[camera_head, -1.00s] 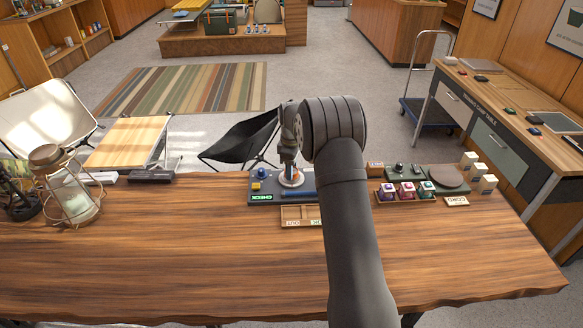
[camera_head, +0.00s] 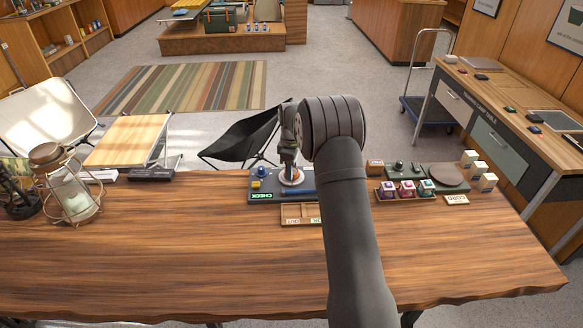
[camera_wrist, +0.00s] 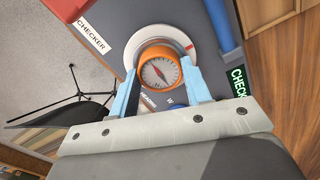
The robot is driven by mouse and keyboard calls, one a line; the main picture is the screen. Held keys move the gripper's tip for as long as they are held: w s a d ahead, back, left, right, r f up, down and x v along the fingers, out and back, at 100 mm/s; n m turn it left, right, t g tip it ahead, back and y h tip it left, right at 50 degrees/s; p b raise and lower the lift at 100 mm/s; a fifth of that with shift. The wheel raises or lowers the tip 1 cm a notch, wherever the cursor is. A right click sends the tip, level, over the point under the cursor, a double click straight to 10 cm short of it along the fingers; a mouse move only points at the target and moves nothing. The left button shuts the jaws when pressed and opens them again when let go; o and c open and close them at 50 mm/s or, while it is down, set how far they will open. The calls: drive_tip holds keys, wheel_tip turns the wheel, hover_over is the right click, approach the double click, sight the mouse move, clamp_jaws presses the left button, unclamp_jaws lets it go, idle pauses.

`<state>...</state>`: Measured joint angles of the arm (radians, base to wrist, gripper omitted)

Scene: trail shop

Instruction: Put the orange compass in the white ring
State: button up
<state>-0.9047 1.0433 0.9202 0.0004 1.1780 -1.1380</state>
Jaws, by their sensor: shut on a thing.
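The orange compass (camera_wrist: 160,73) has a pale dial and a needle. In the wrist view my gripper (camera_wrist: 162,80) is shut on it, one light-blue finger on each side. The white ring (camera_wrist: 143,38) lies around and behind the compass in that view, on the grey checker board. Whether the compass rests in the ring or hangs just above it I cannot tell. In the head view my gripper (camera_head: 289,166) points down over the white ring (camera_head: 292,181), with a bit of orange showing between.
The checker board (camera_head: 262,198) also bears a yellow-topped blue piece (camera_head: 257,175) and a blue bar (camera_head: 300,192). A wooden tray (camera_head: 299,210) lies in front. Coloured cubes (camera_head: 407,190) stand to the right, a lantern (camera_head: 70,190) to the left. The front of the table is clear.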

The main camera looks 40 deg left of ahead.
drive_tip(key=o, duration=1.5)
drive_tip(key=shift+r, duration=4.05)
drive_tip(key=shift+f, duration=3.9)
